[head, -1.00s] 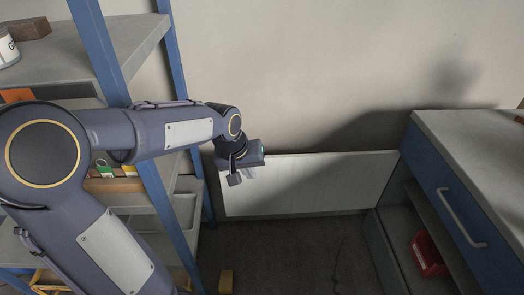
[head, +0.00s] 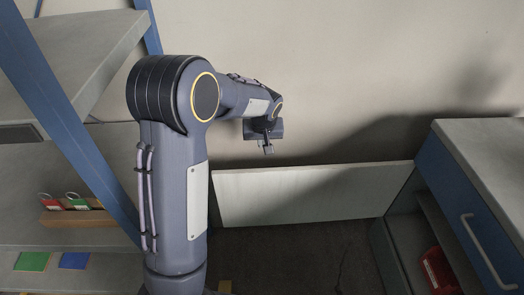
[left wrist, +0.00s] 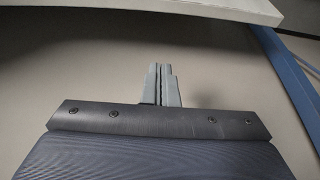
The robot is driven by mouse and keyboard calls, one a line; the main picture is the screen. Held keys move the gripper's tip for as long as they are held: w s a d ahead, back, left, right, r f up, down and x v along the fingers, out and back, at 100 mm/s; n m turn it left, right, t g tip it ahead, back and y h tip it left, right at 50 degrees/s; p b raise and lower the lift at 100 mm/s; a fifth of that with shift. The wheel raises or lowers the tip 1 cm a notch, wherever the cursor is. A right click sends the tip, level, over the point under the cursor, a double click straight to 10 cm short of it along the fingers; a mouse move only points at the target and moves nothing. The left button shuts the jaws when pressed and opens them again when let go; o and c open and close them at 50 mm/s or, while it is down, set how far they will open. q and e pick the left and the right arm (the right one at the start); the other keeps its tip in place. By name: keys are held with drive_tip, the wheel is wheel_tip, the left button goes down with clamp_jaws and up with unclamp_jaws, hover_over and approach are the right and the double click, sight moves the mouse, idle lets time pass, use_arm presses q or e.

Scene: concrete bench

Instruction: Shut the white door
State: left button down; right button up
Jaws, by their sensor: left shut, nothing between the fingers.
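The white door (head: 300,195) is a long pale panel standing wide open from the blue and grey cabinet (head: 448,205) on the right. Its right end meets the cabinet's front, and its free end points left towards the shelf rack. Part of the cabinet's inside shows. My left gripper (head: 268,149) is above the door's top edge, nearer its free left end, with a gap showing between them in the head view. In the left wrist view the fingers (left wrist: 165,69) are together and empty. My right gripper is in neither view.
A shelf rack with blue posts (head: 75,125) stands on the left, beside my left arm. A drawer with a grey handle (head: 487,250) is in the cabinet, and a red bin (head: 438,270) sits inside. Dark floor (head: 290,255) below the door looks clear.

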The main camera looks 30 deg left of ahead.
use_arm(q)
drive_tip(key=b+x, duration=0.2)
drive_tip(key=x, duration=0.8)
drive_tip(key=shift+s+d+r, duration=0.1)
drive_tip(key=shift+s+d, duration=0.45)
drive_tip(key=shift+s, duration=0.3)
drive_tip(key=shift+s+d+r, duration=0.1)
drive_tip(key=shift+s+d, duration=0.4)
drive_tip(key=shift+s, duration=0.35)
drive_tip(key=shift+f, duration=0.1)
